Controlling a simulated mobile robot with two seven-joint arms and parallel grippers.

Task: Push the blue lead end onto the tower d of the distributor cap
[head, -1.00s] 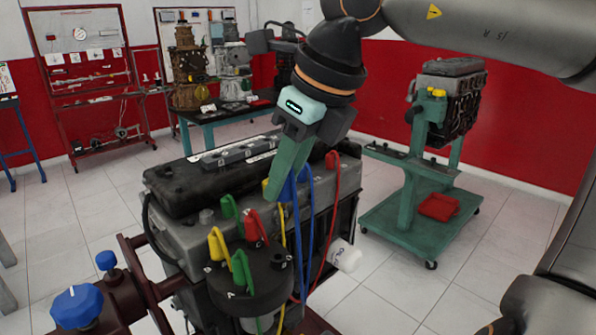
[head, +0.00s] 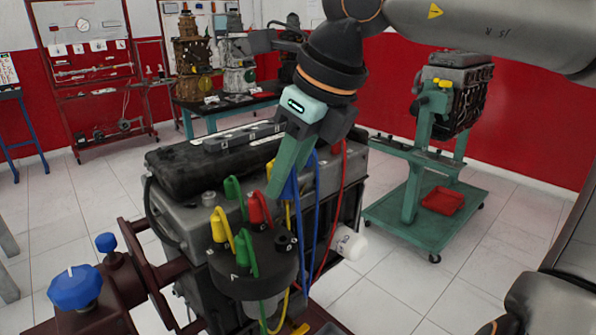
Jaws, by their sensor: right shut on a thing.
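The dark distributor cap (head: 240,280) sits at the front of the engine. Green, yellow and red lead ends stand on its other towers. Tower d (head: 286,242), on the cap's right side, is bare. My right gripper (head: 284,186) is shut on the end of the blue lead (head: 293,190), above and slightly behind tower d in the picture. The fingers partly hide the blue end, and it appears apart from the tower. Blue cable hangs down to the right of the cap. My left gripper is not in view.
The engine's black cover (head: 190,165) lies behind. A white filter (head: 351,244) sticks out at right. A green engine stand (head: 410,205) is farther right, with clear floor around it.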

